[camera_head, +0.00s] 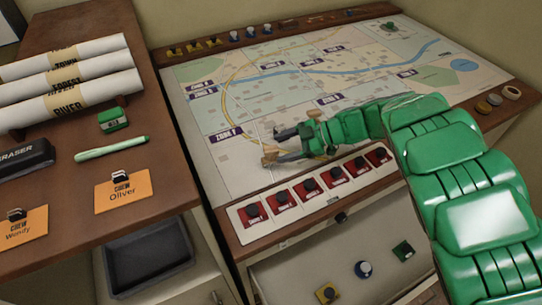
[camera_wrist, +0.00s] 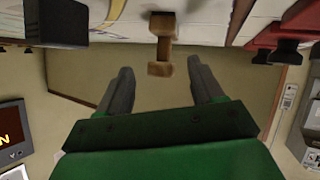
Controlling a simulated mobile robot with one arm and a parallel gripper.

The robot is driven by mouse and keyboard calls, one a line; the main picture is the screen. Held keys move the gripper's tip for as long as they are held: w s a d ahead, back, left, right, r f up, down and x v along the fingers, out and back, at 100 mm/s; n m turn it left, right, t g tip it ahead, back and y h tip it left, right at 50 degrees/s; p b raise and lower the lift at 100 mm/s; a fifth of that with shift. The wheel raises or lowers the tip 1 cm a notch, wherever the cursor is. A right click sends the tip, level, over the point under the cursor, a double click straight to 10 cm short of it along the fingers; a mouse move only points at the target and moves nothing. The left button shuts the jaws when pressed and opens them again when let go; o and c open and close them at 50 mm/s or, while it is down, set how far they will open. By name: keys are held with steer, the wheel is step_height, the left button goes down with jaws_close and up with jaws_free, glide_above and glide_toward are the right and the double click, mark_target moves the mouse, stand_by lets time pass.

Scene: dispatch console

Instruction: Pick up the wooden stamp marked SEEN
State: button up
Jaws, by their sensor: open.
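My gripper (camera_head: 278,146) is open and reaches over the map from the right. A small wooden stamp (camera_head: 269,157) stands on the map at its fingertips, partly hidden by a finger. In the wrist view, the stamp (camera_wrist: 163,38) lies ahead between the two open fingers of my gripper (camera_wrist: 160,68). Its narrow stem and wider brown handle end point towards me, with a gap to each finger. I cannot read any marking on it.
The map (camera_head: 220,165) covers the sloping console. A row of red switches (camera_head: 308,190) lines its front edge, close below my gripper. A brown desk (camera_head: 90,180) at left holds rolled papers (camera_head: 75,68), a green pen (camera_head: 112,148) and orange crew cards (camera_head: 123,190).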

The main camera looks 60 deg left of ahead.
mark_target(271, 151)
steer(key=shift+x, duration=2.3)
steer(key=shift+d, duration=0.1)
steer(key=shift+r, duration=0.1)
steer(key=shift+c, duration=0.3)
steer(key=c, duration=1)
